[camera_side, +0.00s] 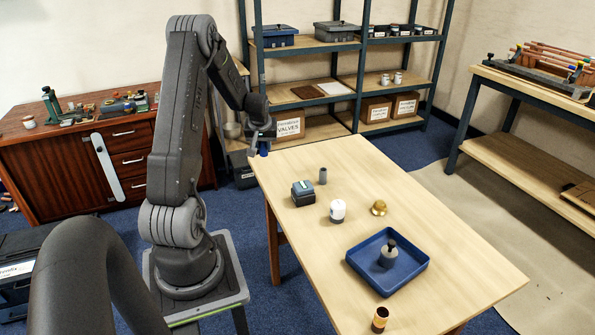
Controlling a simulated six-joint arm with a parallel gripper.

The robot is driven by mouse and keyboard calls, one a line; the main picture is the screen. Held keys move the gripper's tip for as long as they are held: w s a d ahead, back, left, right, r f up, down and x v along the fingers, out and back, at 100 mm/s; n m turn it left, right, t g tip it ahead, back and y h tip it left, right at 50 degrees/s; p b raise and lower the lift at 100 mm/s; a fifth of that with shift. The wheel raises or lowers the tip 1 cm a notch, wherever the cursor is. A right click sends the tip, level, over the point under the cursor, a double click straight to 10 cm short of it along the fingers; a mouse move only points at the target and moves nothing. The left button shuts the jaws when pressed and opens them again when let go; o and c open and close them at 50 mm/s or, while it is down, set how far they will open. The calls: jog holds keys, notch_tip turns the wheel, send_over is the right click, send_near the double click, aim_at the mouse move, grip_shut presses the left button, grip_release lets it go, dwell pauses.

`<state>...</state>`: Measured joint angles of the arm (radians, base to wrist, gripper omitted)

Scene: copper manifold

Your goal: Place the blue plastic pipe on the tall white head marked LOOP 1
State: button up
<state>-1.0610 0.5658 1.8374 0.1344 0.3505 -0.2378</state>
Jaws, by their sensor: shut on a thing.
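My gripper (262,141) is at the far left corner of the wooden table, shut on the blue plastic pipe (263,150). Only a short blue piece of the pipe shows below the fingers, over or just beside the table's edge; I cannot tell its exact height. A white head (337,211) stands upright near the middle of the table, to the right of and nearer than my gripper. A marking on it is too small to read, so I cannot tell if it says LOOP 1.
On the table (460,262) are a small dark box (303,194), a grey cylinder (323,176), a brass fitting (379,208), a copper piece (380,319) and a blue tray (417,269) holding a grey part with a black top (388,253). The table's right side is clear.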

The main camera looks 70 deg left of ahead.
jog(key=w+d+r+m, duration=0.2)
jog(key=w+d+r, duration=0.2)
jog(key=d, duration=0.6)
jog(key=m+t+h, duration=0.1)
jog(key=m, duration=0.2)
send_over(340, 199)
jog(key=s+d, duration=0.1)
jog(key=s, duration=0.1)
jog(key=f, duration=0.5)
jog(key=shift+w+d, duration=0.1)
jog(key=shift+w, duration=0.15)
jog(key=shift+w+d+f, duration=0.1)
jog(key=shift+w, duration=0.05)
jog(key=shift+f, duration=1.95)
jog(key=o, duration=0.9)
jog(key=shift+f, duration=0.15)
